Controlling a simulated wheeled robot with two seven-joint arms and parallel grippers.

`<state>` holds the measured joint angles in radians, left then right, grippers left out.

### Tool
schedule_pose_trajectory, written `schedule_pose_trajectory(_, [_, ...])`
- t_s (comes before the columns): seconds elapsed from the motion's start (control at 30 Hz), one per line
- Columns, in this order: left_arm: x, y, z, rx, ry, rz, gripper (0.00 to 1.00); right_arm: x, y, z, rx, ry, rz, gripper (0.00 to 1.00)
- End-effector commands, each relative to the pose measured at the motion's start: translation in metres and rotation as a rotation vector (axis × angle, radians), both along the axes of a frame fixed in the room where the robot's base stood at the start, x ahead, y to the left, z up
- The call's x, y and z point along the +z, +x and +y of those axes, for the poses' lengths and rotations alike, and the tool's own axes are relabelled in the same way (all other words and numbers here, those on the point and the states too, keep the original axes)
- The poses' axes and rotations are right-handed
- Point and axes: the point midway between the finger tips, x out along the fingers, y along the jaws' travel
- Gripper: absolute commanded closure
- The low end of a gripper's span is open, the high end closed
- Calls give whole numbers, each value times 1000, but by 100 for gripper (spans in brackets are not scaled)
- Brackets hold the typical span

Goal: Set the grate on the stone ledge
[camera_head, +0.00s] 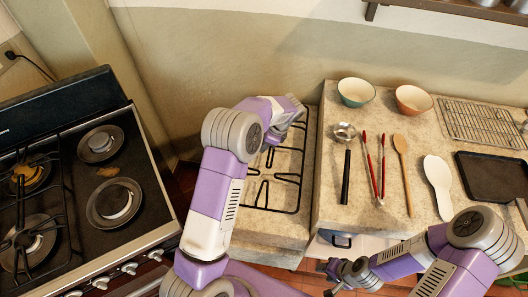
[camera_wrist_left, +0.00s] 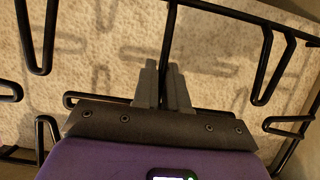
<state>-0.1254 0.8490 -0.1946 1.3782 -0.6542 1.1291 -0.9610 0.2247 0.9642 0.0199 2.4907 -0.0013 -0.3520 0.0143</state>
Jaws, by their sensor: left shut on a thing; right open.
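The grate (camera_head: 270,209) is a black wire frame with inward prongs, above or on the speckled stone ledge (camera_head: 250,232) between the stove and the higher counter. My left gripper (camera_wrist_left: 165,80) is shut on a bar of the grate (camera_wrist_left: 169,35), seen in the left wrist view. There the grate's shadows fall on the ledge (camera_wrist_left: 110,25); whether it touches the stone I cannot tell. My left arm hides the grate's left part in the head view. My right gripper (camera_head: 340,272) is open and empty, low in front of the counter.
The stove (camera_head: 150,215) stands at left, with another grate on its left burners. The higher counter (camera_head: 340,200) at right holds two bowls (camera_head: 356,92), several utensils (camera_head: 382,165), a wire rack (camera_head: 480,122) and a dark tray (camera_head: 490,178). A wall rises behind the ledge.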

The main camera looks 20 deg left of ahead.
Motion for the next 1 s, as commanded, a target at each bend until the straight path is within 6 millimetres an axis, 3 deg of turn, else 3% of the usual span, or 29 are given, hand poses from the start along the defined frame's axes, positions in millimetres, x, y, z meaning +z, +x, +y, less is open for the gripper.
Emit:
schedule_pose_trajectory(0.2, [-34, 0, 0, 0, 1, 1, 100, -12, 0, 0, 0, 0, 0, 57])
schedule_pose_trajectory(0.57, [-36, 0, 0, 1, 0, -1, 100, -12, 0, 0, 0, 0, 0, 57])
schedule_pose_trajectory(0.6, [-38, -1, 0, 1, 0, 2, 85, -12, 0, 0, 0, 0, 0, 57])
schedule_pose_trajectory(0.73, [-37, -1, 0, 1, 0, 2, 65, -12, 0, 0, 0, 0, 0, 57])
schedule_pose_trajectory(1.0, [-37, -1, 0, 1, 0, 2, 62, -12, 0, 0, 0, 0, 0, 57])
